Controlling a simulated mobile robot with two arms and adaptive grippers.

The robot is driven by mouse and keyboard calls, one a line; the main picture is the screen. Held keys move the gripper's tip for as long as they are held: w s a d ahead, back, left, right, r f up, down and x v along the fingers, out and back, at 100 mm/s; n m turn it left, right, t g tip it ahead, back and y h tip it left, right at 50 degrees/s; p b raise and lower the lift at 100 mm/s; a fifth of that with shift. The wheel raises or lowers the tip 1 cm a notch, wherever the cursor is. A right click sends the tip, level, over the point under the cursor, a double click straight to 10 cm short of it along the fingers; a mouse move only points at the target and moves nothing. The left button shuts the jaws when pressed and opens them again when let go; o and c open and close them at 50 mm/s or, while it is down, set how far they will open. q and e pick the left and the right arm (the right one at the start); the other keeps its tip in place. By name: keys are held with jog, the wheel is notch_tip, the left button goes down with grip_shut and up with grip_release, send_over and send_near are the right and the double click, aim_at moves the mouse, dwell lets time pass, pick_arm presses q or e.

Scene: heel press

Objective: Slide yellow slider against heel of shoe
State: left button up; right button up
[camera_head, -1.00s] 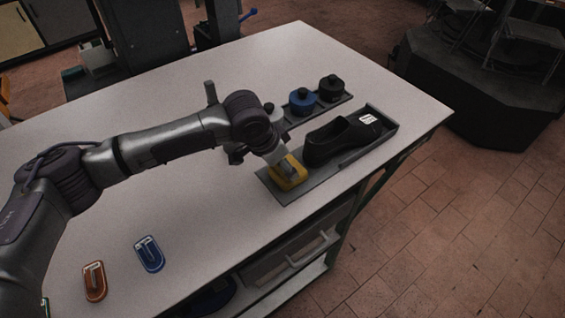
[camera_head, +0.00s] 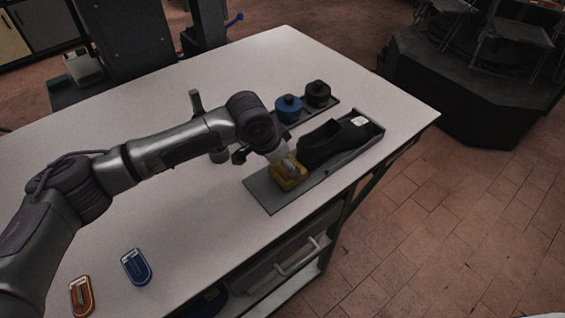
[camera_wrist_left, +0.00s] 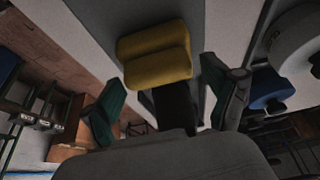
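The yellow slider (camera_head: 287,178) sits on the near part of the long grey tray (camera_head: 268,199). It is close behind the heel of the black shoe (camera_head: 341,142), which lies on the tray with its toe to the far right. I cannot tell whether slider and heel touch. My left gripper (camera_head: 280,160) is low at the slider, on its left side. In the left wrist view my gripper's two fingers (camera_wrist_left: 163,103) are spread apart. The yellow slider (camera_wrist_left: 155,55) shows above them, with a dark shape, probably the shoe, below it. My right gripper is not in view.
A blue knobbed piece (camera_head: 288,108) and a black one (camera_head: 317,94) stand on a narrow tray beside the shoe. A blue plate (camera_head: 136,267) and an orange plate (camera_head: 82,297) lie at the near left. The white table (camera_head: 190,235) is clear between them and the tray.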

pick_arm(q)
jog(key=shift+s+a+r, duration=0.1)
jog(key=shift+a+r, duration=0.05)
jog(key=shift+r, duration=0.1)
jog(key=v, duration=1.1)
jog(key=shift+r, duration=0.25)
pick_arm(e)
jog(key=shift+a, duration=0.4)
